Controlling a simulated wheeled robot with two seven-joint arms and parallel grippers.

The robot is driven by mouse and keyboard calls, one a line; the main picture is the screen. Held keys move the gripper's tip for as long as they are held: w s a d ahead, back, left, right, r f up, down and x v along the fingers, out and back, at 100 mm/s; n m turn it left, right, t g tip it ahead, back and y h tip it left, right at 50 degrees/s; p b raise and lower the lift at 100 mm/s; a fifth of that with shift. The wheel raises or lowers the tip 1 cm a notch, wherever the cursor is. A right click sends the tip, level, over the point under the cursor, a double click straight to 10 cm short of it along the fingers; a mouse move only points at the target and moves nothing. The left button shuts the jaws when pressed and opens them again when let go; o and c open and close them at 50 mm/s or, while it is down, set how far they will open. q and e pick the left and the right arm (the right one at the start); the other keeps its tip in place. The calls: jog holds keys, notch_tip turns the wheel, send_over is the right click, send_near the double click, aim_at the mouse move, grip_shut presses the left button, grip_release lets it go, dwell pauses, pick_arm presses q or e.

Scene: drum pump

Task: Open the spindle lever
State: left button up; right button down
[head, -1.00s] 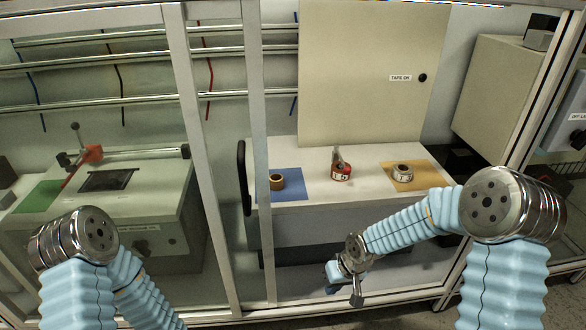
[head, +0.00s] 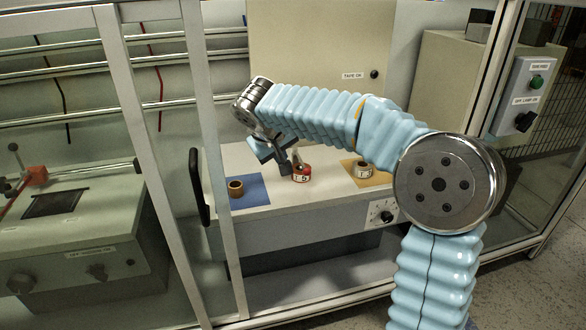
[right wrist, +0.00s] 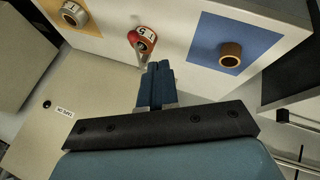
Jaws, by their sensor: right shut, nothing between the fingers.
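A red tape roll (head: 302,175) with a white label stands in the middle of the white worktop, between two mats. It also shows in the right wrist view (right wrist: 148,42). A grey lever with a red end (right wrist: 134,37) stands at this roll in the right wrist view; its exact position is hard to tell. In the head view my gripper partly hides it. My right gripper (head: 282,186) points down just left of the roll. Its blue fingers (right wrist: 157,66) are shut and empty, close to the lever; contact cannot be told. My left gripper is out of view.
A brown roll (head: 236,188) sits on a blue mat (head: 259,190) at left. Another roll (head: 365,169) sits on a yellow mat (head: 352,166) at right. A tall panel (head: 318,60) stands behind. Frame posts (head: 206,130) and a black handle (head: 198,187) bound the left side.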

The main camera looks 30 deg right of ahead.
jog(key=x, duration=1)
jog(key=shift+d+f+b, duration=0.1)
jog(key=shift+f+b, duration=0.15)
jog(key=shift+b, duration=0.1)
jog(key=d, duration=0.2)
jog(key=shift+w+d, duration=0.1)
jog(key=shift+d, duration=0.2)
jog(key=shift+w+d+f, duration=0.1)
jog(key=shift+d+f, duration=0.1)
jog(key=shift+d, duration=0.35)
jog(key=shift+d+p, duration=0.1)
jog(key=shift+p, duration=0.2)
